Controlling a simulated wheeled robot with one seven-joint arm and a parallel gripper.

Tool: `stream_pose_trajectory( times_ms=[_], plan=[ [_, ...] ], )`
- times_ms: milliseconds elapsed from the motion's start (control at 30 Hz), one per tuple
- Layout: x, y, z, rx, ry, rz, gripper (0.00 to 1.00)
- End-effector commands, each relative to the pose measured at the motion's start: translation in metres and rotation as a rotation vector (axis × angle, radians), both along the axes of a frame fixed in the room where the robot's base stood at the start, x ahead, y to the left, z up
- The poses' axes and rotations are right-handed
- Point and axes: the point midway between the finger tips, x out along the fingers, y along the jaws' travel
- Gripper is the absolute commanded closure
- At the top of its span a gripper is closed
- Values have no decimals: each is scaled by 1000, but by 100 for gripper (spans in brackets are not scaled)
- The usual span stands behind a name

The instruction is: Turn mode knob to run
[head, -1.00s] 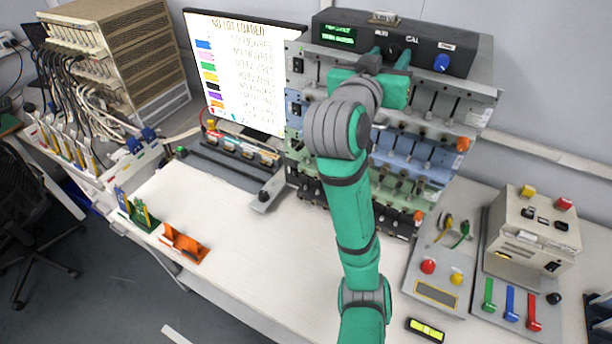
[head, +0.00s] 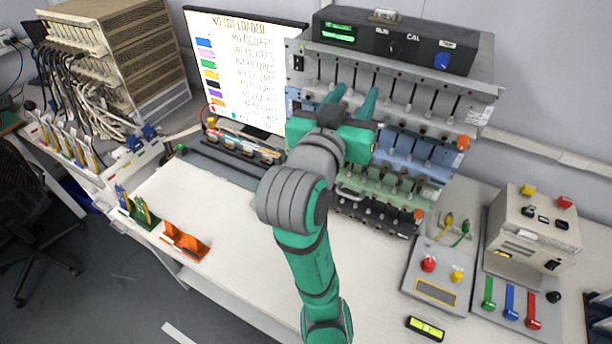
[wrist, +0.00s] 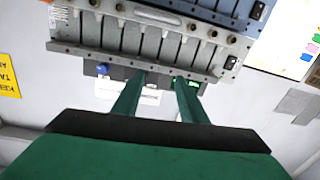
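The mode knob (head: 393,48) is a small black knob on the front of the black box (head: 465,60) above the cell rack, below small labels, one reading CAL. Its pointer direction is too small to tell. My gripper (head: 352,93) is open and empty in front of the upper rack rows, below and left of the knob and apart from it. In the wrist view, the two green fingers (wrist: 157,80) are spread, with the rack and the box's edge beyond them. I cannot make out the mode knob there.
A blue knob (head: 442,62) sits right of the mode knob, and green displays (head: 335,33) sit left. The rack's slotted rows (head: 410,145) lie beside and below my gripper. A monitor (head: 240,65) stands left.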

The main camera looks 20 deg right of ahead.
Motion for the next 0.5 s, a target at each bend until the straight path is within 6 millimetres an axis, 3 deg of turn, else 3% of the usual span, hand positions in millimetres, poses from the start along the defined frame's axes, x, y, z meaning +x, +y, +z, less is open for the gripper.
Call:
stream_pose_trajectory(
  times_ms=[500],
  plan=[
    [22,28,-73,7,8,102,61]
  ],
)
